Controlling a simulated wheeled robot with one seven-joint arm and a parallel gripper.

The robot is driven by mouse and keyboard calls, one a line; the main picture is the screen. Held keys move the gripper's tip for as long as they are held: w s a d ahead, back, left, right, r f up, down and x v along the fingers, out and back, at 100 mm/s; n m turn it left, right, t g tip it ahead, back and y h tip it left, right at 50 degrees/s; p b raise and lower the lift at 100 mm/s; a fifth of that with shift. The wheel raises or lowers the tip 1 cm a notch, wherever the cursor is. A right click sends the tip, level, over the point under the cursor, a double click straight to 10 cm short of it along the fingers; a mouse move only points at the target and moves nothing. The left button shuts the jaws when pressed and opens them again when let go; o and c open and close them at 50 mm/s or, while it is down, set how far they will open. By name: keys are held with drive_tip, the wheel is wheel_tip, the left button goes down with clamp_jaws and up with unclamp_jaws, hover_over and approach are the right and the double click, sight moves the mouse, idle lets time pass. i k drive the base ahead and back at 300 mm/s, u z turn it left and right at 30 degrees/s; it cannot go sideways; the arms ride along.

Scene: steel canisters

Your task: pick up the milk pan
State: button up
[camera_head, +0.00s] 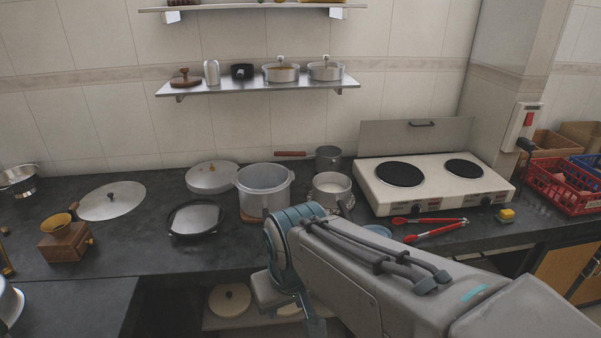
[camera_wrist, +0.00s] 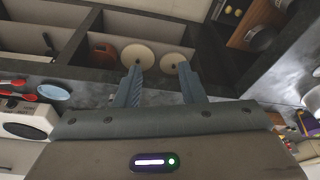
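A small grey metal pan (camera_head: 328,158) with a brown wooden handle pointing left stands at the back of the dark counter, left of the hot plate; it looks like the milk pan. A light-coloured small pot (camera_head: 331,186) stands just in front of it, partly hidden by my arm. I cannot pick out the pan in the wrist view. My gripper (camera_wrist: 158,68) is open, its two fingers apart with nothing between them. In the head view my arm reaches to the counter's front edge, in front of and below the pan; the fingertips are hard to make out there.
A big pot (camera_head: 265,190) stands left of the pan. A two-burner hot plate (camera_head: 432,183) is right of it. Red tongs (camera_head: 436,229) lie in front of the hot plate. A shelf (camera_head: 258,86) hangs above. Round lids (camera_wrist: 138,57) lie on a lower shelf.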

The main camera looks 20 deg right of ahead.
sight(329, 190)
drive_tip(key=z, duration=0.55)
drive_tip(key=i, duration=0.95)
drive_tip(key=z, duration=0.65)
